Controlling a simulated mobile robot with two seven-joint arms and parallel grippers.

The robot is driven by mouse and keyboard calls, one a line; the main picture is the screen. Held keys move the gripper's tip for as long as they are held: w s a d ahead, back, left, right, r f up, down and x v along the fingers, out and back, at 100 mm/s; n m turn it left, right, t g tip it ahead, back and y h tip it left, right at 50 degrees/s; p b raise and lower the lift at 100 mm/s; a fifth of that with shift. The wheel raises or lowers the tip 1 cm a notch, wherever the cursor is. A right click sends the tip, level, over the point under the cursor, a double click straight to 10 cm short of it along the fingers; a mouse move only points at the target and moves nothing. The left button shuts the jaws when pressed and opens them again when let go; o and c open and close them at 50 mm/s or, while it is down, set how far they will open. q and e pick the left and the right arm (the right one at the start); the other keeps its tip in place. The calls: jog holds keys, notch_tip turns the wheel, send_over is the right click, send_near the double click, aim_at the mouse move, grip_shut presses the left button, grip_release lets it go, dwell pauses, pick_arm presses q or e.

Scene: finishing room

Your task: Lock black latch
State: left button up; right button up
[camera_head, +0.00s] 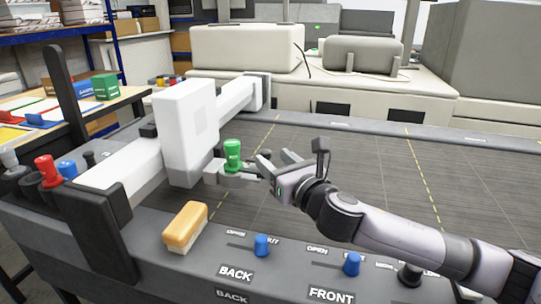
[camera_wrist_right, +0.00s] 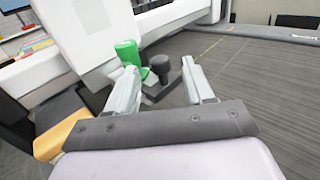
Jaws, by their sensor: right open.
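In the right wrist view a black knob (camera_wrist_right: 160,64) on a dark flat base stands beside a green knob (camera_wrist_right: 128,53). It appears to be the black latch; I cannot tell its lock position. In the head view the green knob (camera_head: 232,153) is on a grey bracket at the white carriage (camera_head: 184,130), and the black knob there is not clearly visible. My right gripper (camera_head: 275,163) is open just right of the green knob. In the wrist view its fingers (camera_wrist_right: 158,70) stand either side of the black knob, with no clear contact. My left gripper is not in view.
The front rail carries blue knobs (camera_head: 261,245) (camera_head: 352,264), another black knob (camera_head: 410,274) and a yellow-white block (camera_head: 185,228). Red, blue and dark knobs (camera_head: 47,170) stand at left. The grey bed (camera_head: 350,140) is clear beyond my right arm.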

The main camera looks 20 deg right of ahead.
jog(key=shift+w+a, duration=0.2)
jog(key=shift+w, duration=1)
grip_shut()
jog(key=shift+w+a+r+p, duration=0.1)
jog(key=shift+w+a+p, duration=0.2)
jog(key=shift+w+a, duration=0.4)
jog(key=shift+w+a+p, duration=0.3)
jog(key=shift+w+a, duration=0.05)
jog(key=shift+a, duration=0.55)
jog(key=shift+c, duration=1.1)
grip_release()
jog(key=shift+o, duration=1.1)
jog(key=shift+w+a, duration=0.1)
jog(key=shift+a, duration=0.05)
